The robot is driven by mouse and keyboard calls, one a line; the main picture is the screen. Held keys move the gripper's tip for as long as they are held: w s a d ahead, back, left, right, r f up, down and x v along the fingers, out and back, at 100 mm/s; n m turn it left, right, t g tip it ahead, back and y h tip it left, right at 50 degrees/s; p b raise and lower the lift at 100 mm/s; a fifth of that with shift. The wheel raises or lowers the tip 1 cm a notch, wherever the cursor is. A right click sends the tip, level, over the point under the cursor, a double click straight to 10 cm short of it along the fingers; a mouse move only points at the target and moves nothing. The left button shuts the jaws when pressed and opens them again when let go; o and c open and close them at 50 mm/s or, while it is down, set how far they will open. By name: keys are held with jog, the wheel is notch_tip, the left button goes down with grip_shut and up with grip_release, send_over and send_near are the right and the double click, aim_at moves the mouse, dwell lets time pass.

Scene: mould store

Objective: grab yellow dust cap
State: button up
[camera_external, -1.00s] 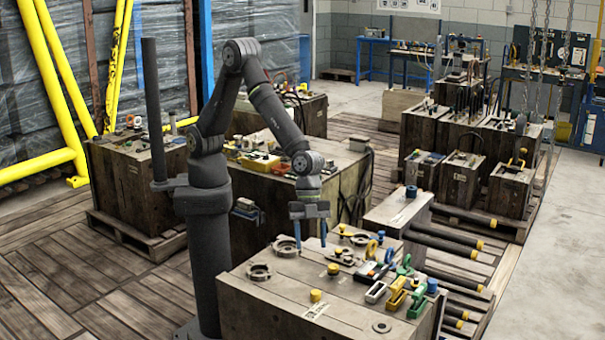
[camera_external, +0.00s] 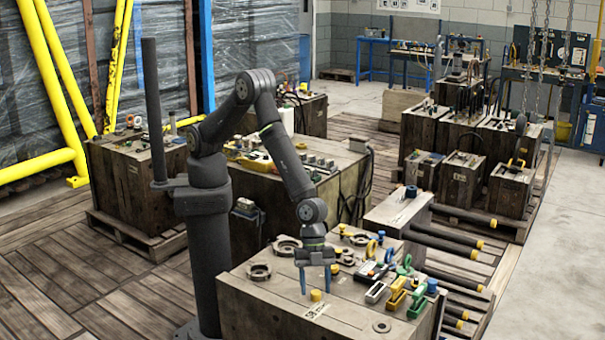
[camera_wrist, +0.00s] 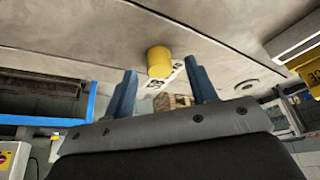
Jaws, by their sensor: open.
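A small yellow dust cap (camera_external: 316,296) stands upright on the near top of the wooden mould crate. My gripper (camera_external: 315,291) is open around or just above it, its two blue fingers pointing down on either side of the cap in the external view. In the wrist view the yellow cap (camera_wrist: 159,61) shows just beyond the gap between the blue fingertips (camera_wrist: 161,71), with nothing held. The external view does not settle how far the fingertips are above the crate top.
Metal flange rings (camera_external: 258,272) lie to the left on the crate top. Yellow and green clamps (camera_external: 395,295) and a blue-capped piece (camera_external: 432,286) stand to the right. A printed label (camera_external: 315,311) lies in front of the cap. The crate top (camera_external: 345,315) is bare nearby.

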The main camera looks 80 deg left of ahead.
jog(key=shift+d+f, duration=0.2)
jog(key=shift+f, duration=0.3)
jog(key=c, duration=1)
jog(key=shift+r, duration=0.15)
